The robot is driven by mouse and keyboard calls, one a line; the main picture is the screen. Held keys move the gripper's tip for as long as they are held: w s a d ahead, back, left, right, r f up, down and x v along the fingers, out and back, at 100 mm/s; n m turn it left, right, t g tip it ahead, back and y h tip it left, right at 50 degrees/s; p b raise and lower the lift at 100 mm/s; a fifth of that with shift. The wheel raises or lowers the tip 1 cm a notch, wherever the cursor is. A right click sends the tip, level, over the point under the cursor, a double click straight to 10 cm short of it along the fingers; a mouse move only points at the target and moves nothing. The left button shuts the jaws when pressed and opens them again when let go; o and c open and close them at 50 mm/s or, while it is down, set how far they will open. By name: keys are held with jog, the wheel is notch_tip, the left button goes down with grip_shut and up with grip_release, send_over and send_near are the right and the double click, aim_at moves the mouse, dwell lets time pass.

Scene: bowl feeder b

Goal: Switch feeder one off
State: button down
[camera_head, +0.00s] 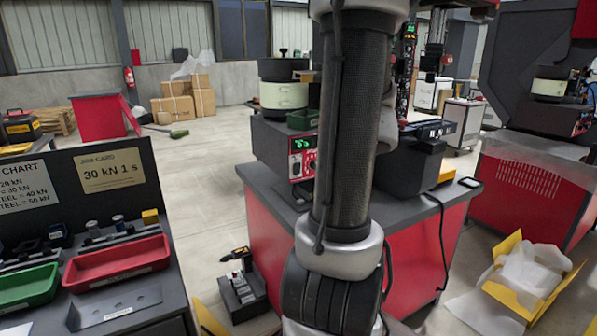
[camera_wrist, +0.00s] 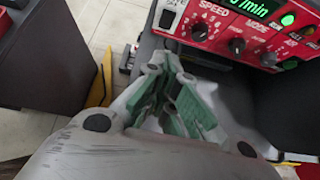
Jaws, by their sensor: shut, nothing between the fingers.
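A bowl feeder (camera_head: 284,95) stands on the grey-topped red bench in the head view, with a red control panel (camera_head: 303,157) on its front showing a green display. I see no label naming it feeder one. In the wrist view the red panel (camera_wrist: 262,38) fills the upper right, with knobs marked SPEED and MODE, a lit green display (camera_wrist: 247,6) and lit green lamps.
The bench (camera_head: 262,215) stands in the middle. A table at left holds red (camera_head: 117,262) and green trays and a job card (camera_head: 112,170). Another machine with a bowl (camera_head: 549,86) stands at right. An open yellow box (camera_head: 525,280) lies on the floor at lower right.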

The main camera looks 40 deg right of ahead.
send_near(297, 167)
jog(key=shift+w+d+f, duration=0.6)
jog(key=shift+w+f, duration=1.25)
jog(key=shift+f, duration=1.05)
jog(key=shift+w+d+r, duration=0.15)
jog(key=shift+w+r, duration=0.05)
jog(key=shift+w, duration=0.15)
jog(key=shift+r, duration=0.8)
